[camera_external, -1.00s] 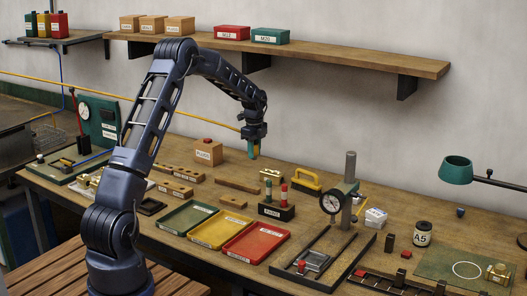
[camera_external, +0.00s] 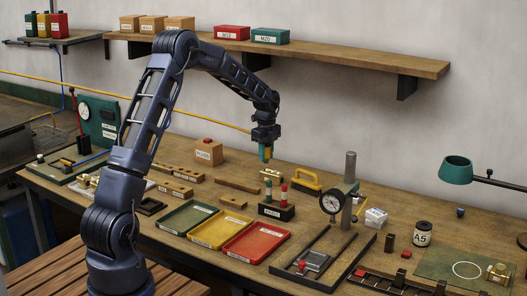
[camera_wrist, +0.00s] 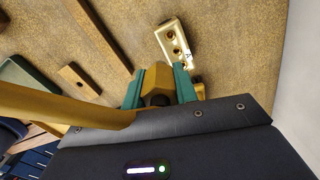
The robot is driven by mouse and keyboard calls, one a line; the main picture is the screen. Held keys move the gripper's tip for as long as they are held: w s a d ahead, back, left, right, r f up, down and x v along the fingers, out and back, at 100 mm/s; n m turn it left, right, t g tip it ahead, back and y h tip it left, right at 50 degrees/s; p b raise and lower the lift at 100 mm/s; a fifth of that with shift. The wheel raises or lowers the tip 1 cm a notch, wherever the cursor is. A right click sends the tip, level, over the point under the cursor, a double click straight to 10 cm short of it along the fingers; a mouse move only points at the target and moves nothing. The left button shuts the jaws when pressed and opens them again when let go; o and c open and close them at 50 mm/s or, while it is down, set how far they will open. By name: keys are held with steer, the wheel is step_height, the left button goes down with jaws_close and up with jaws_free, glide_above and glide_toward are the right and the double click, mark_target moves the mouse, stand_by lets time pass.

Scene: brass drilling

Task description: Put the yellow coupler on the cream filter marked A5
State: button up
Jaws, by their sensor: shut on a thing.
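My gripper (camera_external: 265,153) hangs in the air over the back middle of the bench, its teal fingers pointing down. In the wrist view my gripper (camera_wrist: 158,92) is shut on the yellow coupler (camera_wrist: 157,78), a brassy yellow six-sided piece between the two fingers. Its lower part is hidden by the wrist. The cream filter marked A5 (camera_external: 422,235) is a short upright can with a dark top, standing on the right side of the bench, well to the right of my gripper. It is not in the wrist view.
A brass block with holes (camera_wrist: 176,43) lies below my gripper. A yellow-handled brush (camera_external: 306,183), a dial gauge stand (camera_external: 350,185) and a white box (camera_external: 376,217) stand between my gripper and the filter. A teal lamp (camera_external: 456,169) overhangs the right. A shelf (camera_external: 330,60) runs above.

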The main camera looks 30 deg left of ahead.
steer(key=w+d+r+m, duration=0.1)
steer(key=d, duration=0.4)
steer(key=w+d+r+m, duration=0.1)
steer(key=d, duration=0.4)
steer(key=w+d+r+m, duration=0.1)
steer(key=d, duration=0.4)
steer(key=shift+w+d+r, duration=0.1)
steer(key=shift+w+r, duration=0.1)
steer(key=shift+r, duration=0.1)
steer(key=d+r+m, duration=0.2)
steer(key=d, duration=0.7)
steer(key=d+r+m, duration=0.2)
steer(key=d, duration=0.7)
step_height(320, 180, up, 10)
steer(key=m, duration=0.8)
glide_above(424, 225)
step_height(424, 225, down, 19)
steer(key=shift+f, duration=0.1)
steer(key=shift+f, duration=0.15)
steer(key=o, duration=1)
steer(key=shift+o, duration=0.2)
